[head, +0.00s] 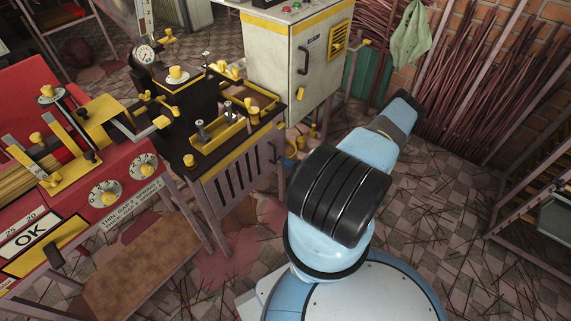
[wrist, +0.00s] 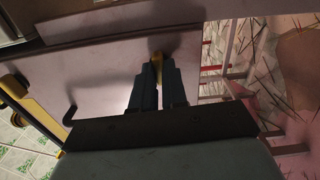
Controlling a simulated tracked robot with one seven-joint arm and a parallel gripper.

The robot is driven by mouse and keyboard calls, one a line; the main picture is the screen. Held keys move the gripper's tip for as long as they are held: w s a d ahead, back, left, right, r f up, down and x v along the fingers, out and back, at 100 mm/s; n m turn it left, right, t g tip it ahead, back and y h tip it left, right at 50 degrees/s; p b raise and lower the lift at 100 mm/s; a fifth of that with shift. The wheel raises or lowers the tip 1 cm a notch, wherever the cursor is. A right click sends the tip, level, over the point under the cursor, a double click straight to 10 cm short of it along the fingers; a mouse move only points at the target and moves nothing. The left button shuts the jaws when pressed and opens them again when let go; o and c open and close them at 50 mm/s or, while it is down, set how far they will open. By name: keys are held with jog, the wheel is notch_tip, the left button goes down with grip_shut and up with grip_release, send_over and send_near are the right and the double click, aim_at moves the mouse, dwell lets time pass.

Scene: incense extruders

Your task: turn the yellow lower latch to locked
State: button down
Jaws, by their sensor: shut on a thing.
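In the wrist view my gripper (wrist: 158,68) is shut, its two dark fingers closed on a small yellow piece (wrist: 157,59) at the edge of a pale metal panel (wrist: 110,65). The piece looks like the yellow latch; only its top shows, and the fingers hide the rest, so I cannot tell its turn angle. In the head view a white cabinet (head: 277,62) has a small yellow latch-like piece (head: 300,93) low on its door. I cannot tell whether it is the same piece.
A dark handle (wrist: 70,115) sticks out from the panel on the left. In the head view a workbench (head: 235,165) with yellow fittings stands left of the cabinet, beside a red machine (head: 135,195). Incense sticks (head: 470,90) lean at the right wall. Littered floor lies right of my arm.

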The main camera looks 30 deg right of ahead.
jog(key=shift+d+f+m, duration=0.15)
jog(key=shift+m, duration=0.25)
jog(key=c, duration=1.2)
grip_release()
jog(key=shift+o, duration=0.2)
jog(key=v, duration=1.3)
jog(key=shift+s, duration=0.4)
